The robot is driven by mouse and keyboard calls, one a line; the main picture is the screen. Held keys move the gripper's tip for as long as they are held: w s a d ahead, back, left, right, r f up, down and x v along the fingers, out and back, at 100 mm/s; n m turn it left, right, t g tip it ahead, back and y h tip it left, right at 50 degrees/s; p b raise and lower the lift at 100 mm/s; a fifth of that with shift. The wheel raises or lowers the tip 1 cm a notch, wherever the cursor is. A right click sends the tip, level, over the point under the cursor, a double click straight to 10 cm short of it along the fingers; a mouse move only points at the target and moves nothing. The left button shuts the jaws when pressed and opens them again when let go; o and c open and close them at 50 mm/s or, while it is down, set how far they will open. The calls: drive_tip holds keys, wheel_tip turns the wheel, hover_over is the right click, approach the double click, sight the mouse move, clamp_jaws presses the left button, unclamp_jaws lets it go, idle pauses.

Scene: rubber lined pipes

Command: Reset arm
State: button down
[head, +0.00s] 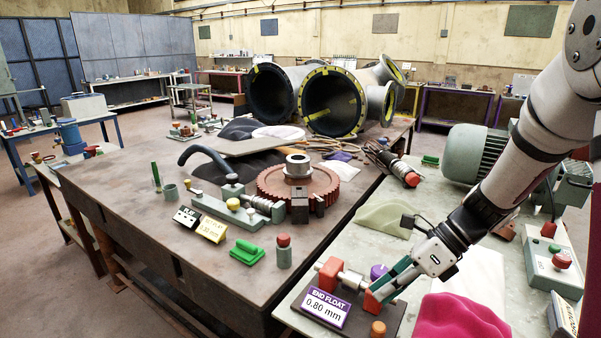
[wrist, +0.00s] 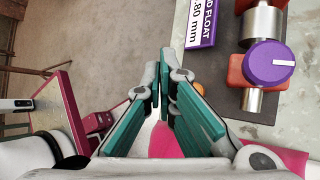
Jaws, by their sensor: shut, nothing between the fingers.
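My gripper (head: 385,288) reaches down from the right in the head view, over the front of the green-grey bench. Its teal fingers are shut and empty. In the wrist view the shut gripper (wrist: 166,85) has nothing between its fingers. A red and silver fixture with a purple dial (wrist: 269,65) stands beside the fingers, to the right in the wrist view. In the head view the fingers overlap the fixture's red block (head: 372,302); I cannot tell whether they touch it. The white and purple "END FLOAT 0.80 mm" sign (head: 325,307) stands at the fixture's front.
A magenta cloth (head: 460,318) lies right of the gripper, and an orange-topped piece (head: 378,329) stands close in front. A green motor (head: 475,153) is behind the arm. A red gear (head: 270,188) and large flanged pipes (head: 333,103) occupy the brown table.

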drive_tip(key=s+r+n+t+h, duration=0.2)
drive_tip(key=s+r+n+h, duration=0.2)
drive_tip(key=s+r+n, duration=0.3)
drive_tip(key=s+r+n+t+h, duration=0.2)
drive_tip(key=s+r+n+h, duration=0.2)
drive_tip(key=n, duration=1.4)
drive_tip(key=s+r, duration=0.3)
drive_tip(key=s, duration=0.4)
drive_tip(key=shift+d+t+h, duration=0.3)
drive_tip(key=shift+d+t, duration=0.1)
